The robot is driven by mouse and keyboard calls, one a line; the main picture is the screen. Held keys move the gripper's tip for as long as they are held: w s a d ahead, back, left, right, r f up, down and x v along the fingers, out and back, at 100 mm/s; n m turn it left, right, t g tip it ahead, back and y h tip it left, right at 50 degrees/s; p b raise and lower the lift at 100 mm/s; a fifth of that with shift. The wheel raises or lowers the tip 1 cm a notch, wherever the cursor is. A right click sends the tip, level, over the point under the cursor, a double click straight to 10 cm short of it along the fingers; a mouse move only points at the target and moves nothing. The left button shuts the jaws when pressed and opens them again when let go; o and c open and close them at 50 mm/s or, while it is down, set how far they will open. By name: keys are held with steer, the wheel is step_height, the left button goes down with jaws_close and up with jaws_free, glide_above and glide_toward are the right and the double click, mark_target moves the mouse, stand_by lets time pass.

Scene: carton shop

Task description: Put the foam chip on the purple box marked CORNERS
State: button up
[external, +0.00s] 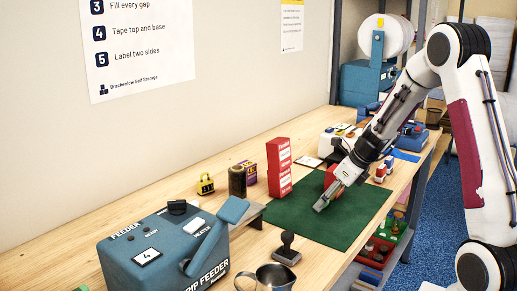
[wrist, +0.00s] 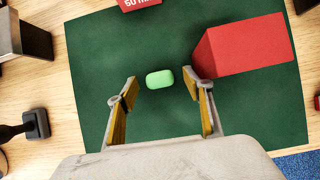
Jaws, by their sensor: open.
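The foam chip (wrist: 160,79), a small pale green rounded block, lies on the green mat (wrist: 95,45) in the wrist view. My gripper (wrist: 162,88) is open, with one finger on each side of the chip and gaps showing between. In the external view my gripper (external: 320,208) points down over the green mat (external: 275,213), and I cannot make out the chip there. A small purple box with yellow markings (external: 251,175) stands on the bench beyond the mat, left of the stacked red boxes. Its lettering is too small to read.
A large red box (wrist: 245,45) lies close to my right finger in the wrist view. A dark stamp (external: 287,249), a metal jug (external: 268,277) and the blue feeder (external: 160,250) occupy the near bench.

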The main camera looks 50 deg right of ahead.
steer(key=c, duration=0.8)
steer(key=shift+r, duration=0.15)
step_height(320, 180, up, 10)
stand_by(0.8)
stand_by(0.7)
